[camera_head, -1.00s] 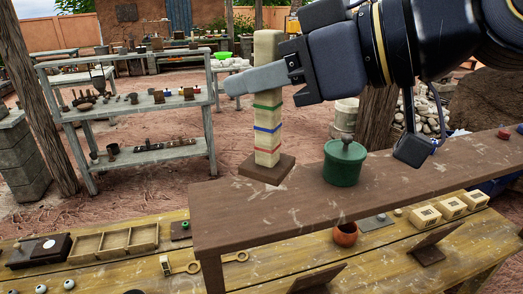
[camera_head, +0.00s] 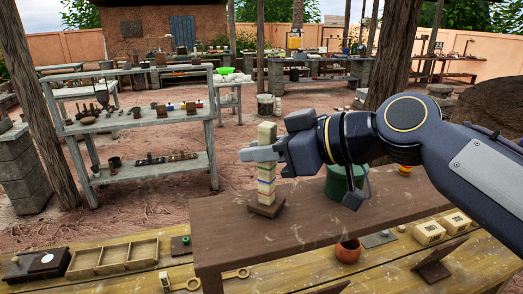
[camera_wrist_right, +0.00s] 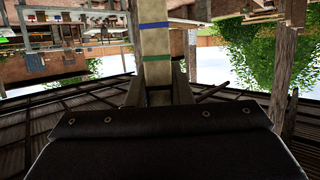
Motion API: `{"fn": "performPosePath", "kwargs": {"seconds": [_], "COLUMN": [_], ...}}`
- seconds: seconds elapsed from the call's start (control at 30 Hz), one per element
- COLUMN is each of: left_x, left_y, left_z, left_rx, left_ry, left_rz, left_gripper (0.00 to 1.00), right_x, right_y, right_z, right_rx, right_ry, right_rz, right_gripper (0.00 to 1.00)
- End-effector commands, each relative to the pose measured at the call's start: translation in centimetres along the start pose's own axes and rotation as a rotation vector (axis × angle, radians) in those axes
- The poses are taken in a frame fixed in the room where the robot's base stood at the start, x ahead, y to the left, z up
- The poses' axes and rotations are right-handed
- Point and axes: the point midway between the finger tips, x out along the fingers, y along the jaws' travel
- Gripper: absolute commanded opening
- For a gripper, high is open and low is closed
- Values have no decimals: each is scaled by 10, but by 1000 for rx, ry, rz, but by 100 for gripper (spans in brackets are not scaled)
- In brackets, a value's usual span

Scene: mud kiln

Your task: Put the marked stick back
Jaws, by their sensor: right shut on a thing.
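The marked stick (camera_head: 266,170) is a cream square post with green, blue and red bands on a dark brown square base (camera_head: 266,207). It is upright at the left end of the raised brown plank (camera_head: 310,225). I cannot tell whether its base touches the plank. My right gripper (camera_head: 259,153) is shut on the upper part of the stick, coming from the right. In the right wrist view, the stick (camera_wrist_right: 155,42) rises between the fingers, with its blue and green bands showing. My left gripper is not in view.
A green lidded pot (camera_head: 337,183) stands on the plank, partly hidden behind my right arm. Below are a yellow wooden table with a divided tray (camera_head: 113,256), a small orange pot (camera_head: 348,251) and pale boxes (camera_head: 429,233). A grey shelf rack (camera_head: 140,123) stands behind left.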

Motion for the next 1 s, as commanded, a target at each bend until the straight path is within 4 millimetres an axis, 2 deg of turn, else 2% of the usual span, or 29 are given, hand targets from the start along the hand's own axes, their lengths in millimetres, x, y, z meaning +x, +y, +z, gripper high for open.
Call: {"fn": "performPosePath", "kwargs": {"seconds": [0.37,0.4,0.57,0.87,0.93,1.0], "left_x": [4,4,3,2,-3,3], "left_y": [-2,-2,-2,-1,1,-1], "left_z": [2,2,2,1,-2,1], "left_rx": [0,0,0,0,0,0], "left_ry": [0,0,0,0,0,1], "left_rz": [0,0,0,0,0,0], "left_gripper": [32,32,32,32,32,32], "right_x": [2,2,1,0,-1,-9], "right_y": [0,0,0,0,0,1], "right_z": [4,4,3,2,-3,0], "right_rx": [0,1,1,1,1,0], "right_ry": [1,0,0,0,0,3], "right_rz": [1,1,1,0,0,4], "right_gripper": [0,21,41,41,41,41]}}
